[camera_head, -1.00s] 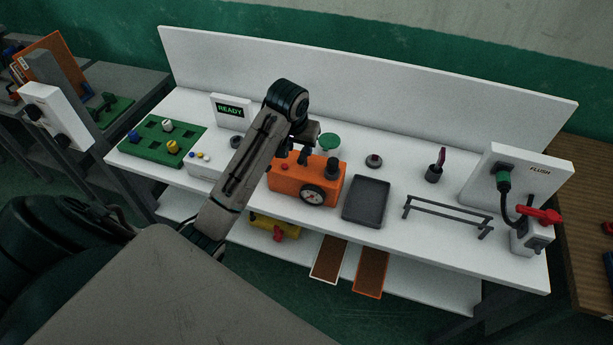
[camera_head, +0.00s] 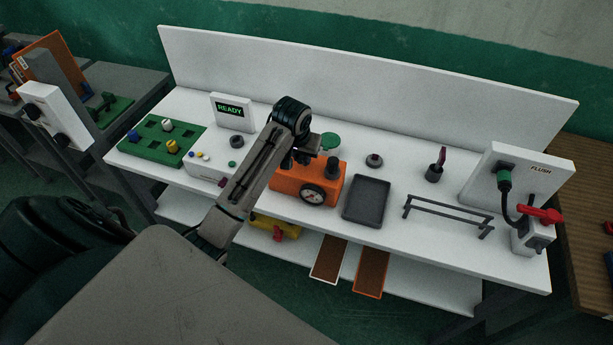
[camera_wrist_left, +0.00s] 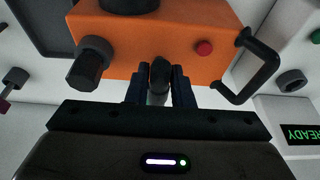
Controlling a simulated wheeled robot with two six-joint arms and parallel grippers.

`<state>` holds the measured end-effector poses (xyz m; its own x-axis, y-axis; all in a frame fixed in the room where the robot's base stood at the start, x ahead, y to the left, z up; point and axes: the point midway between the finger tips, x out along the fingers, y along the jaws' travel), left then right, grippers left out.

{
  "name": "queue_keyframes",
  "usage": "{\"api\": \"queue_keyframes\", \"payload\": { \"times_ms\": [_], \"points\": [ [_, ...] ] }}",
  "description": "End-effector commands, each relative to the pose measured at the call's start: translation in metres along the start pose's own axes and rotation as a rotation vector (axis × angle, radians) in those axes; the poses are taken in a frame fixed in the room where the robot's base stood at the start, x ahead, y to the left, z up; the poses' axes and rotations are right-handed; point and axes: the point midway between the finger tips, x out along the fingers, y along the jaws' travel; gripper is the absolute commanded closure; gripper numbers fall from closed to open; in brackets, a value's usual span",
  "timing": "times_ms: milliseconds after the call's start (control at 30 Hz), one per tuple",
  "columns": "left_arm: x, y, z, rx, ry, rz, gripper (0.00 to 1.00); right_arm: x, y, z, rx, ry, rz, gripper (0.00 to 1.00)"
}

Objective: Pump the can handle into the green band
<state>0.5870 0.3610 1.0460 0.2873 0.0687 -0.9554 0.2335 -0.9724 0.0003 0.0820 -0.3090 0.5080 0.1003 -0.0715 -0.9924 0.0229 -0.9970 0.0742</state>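The orange can (camera_head: 335,183) stands mid-bench, with a round white-faced gauge (camera_head: 313,194) on its front. The gauge is too small for me to read its needle or tell a green band. My left gripper (camera_head: 303,158) is low over the can's left part. In the left wrist view, the fingers (camera_wrist_left: 160,88) are close on both sides of the dark, upright pump handle (camera_wrist_left: 159,74) and appear shut on it. The can's orange body (camera_wrist_left: 190,38), red button (camera_wrist_left: 204,48) and black side handle (camera_wrist_left: 248,75) show there. My right gripper is not in view.
A black tray (camera_head: 367,200) is right of the can, a low grey rail (camera_head: 447,212) beyond it. A green board (camera_head: 150,145) and a READY display (camera_head: 231,111) are left. A FLUSH panel (camera_head: 520,178) with a red lever (camera_head: 541,214) stands at the right end.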

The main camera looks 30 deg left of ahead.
Motion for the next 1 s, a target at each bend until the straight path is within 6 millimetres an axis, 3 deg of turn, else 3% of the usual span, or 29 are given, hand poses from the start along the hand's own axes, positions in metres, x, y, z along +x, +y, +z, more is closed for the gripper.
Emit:
{"api": "queue_keyframes", "payload": {
  "times_ms": [367, 1000],
  "points": [
    [-0.004, 0.0, -0.002, 0.0, 0.001, 0.0, 1.0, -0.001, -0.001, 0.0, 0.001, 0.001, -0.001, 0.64],
    [-0.041, 0.0, -0.013, 0.0, 0.004, 0.001, 1.0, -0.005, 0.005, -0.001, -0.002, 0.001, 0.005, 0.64]
  ]
}}
